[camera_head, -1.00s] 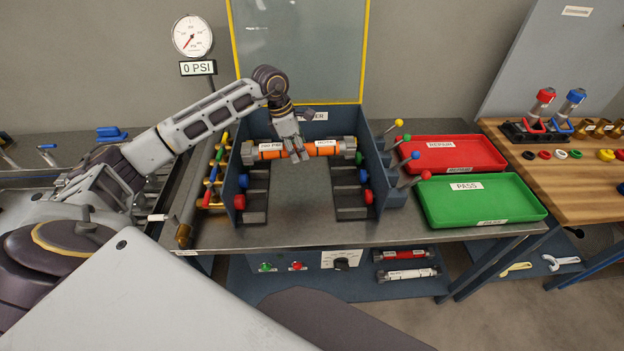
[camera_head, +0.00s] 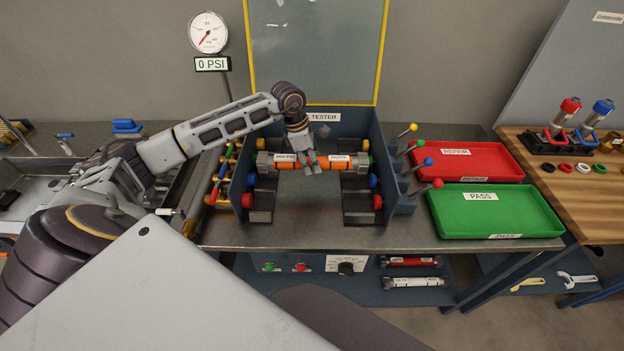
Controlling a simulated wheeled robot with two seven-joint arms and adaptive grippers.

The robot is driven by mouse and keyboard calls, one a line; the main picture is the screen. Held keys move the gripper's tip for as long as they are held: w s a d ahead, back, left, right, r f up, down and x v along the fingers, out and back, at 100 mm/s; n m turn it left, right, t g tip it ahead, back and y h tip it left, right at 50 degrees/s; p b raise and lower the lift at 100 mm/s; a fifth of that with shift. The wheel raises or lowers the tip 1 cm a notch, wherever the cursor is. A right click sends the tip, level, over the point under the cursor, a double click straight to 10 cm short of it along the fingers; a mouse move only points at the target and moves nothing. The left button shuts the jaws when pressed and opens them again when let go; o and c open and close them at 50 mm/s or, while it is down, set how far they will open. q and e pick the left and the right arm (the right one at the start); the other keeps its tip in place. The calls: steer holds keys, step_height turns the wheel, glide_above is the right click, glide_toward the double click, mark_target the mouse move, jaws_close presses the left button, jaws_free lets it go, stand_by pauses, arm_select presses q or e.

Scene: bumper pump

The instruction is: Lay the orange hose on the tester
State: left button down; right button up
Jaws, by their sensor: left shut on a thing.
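The orange hose (camera_head: 336,164), with grey end fittings and white labels, is held level across the tester (camera_head: 386,145), a blue-walled open frame labelled TESTER. My left gripper (camera_head: 311,165) comes from above and is shut on the hose near its middle. The hose ends are between the tester's side walls, above or on the dark stepped supports (camera_head: 361,205). I cannot tell whether the ends touch the supports. My right gripper is not in view.
A red REPAIR tray (camera_head: 480,165) and a green PASS tray (camera_head: 497,227) lie right of the tester. Colour-knobbed levers (camera_head: 424,163) stick out from its right wall. A gauge (camera_head: 208,33) reading 0 PSI stands behind left. Red and white hoses (camera_head: 411,282) lie on the lower shelf.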

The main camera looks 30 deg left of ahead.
arm_select(q)
step_height(320, 180, down, 3)
steer(key=shift+f, duration=0.1)
steer(key=shift+w+f, duration=0.1)
steer(key=shift+f, duration=0.15)
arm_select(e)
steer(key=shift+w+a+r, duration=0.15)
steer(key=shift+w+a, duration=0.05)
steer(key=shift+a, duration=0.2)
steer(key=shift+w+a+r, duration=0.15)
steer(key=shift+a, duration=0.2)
arm_select(q)
steer(key=shift+f, duration=0.15)
steer(key=shift+f+p, duration=0.45)
steer(key=shift+f, duration=1.3)
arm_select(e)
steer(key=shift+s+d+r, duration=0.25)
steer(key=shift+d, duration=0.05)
arm_select(q)
steer(key=shift+f, duration=0.1)
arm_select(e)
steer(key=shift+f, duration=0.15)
